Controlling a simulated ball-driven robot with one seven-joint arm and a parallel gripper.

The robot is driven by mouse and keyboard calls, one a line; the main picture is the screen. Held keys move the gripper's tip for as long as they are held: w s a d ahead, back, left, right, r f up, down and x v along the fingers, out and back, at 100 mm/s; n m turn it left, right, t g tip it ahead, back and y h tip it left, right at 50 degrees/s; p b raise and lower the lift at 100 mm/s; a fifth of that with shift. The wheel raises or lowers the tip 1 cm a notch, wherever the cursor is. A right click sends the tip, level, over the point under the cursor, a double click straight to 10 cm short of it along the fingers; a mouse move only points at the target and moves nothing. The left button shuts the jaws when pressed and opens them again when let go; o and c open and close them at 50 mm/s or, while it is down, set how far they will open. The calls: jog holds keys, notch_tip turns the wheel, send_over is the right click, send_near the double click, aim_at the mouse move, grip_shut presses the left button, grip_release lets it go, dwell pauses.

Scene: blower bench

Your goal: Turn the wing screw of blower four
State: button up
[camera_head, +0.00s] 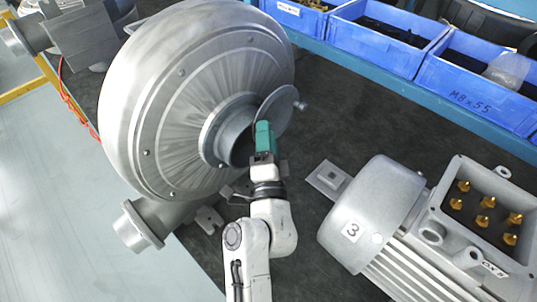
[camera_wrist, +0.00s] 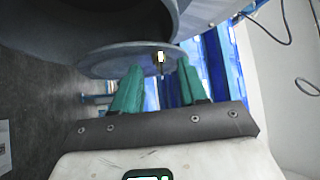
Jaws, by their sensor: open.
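The big grey round blower (camera_head: 200,95) fills the left half of the head view. A round grey flap (camera_head: 275,112) stands at its inlet, with a small knob-like piece (camera_head: 300,105) at the flap's right edge. I see no number four on the blower.
A grey motor (camera_head: 375,210) marked 3 lies right of my gripper, with an open terminal box (camera_head: 485,205) holding several brass studs. Blue bins (camera_head: 470,90) line the bench's back edge. Dark bench top (camera_head: 335,125) is clear between bins and motor.

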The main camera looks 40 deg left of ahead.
jog(key=b+v, duration=0.3)
jog(key=v, duration=0.7)
jog(key=shift+d, duration=0.2)
dwell(0.7)
jog(key=shift+s, duration=0.1)
dwell(0.6)
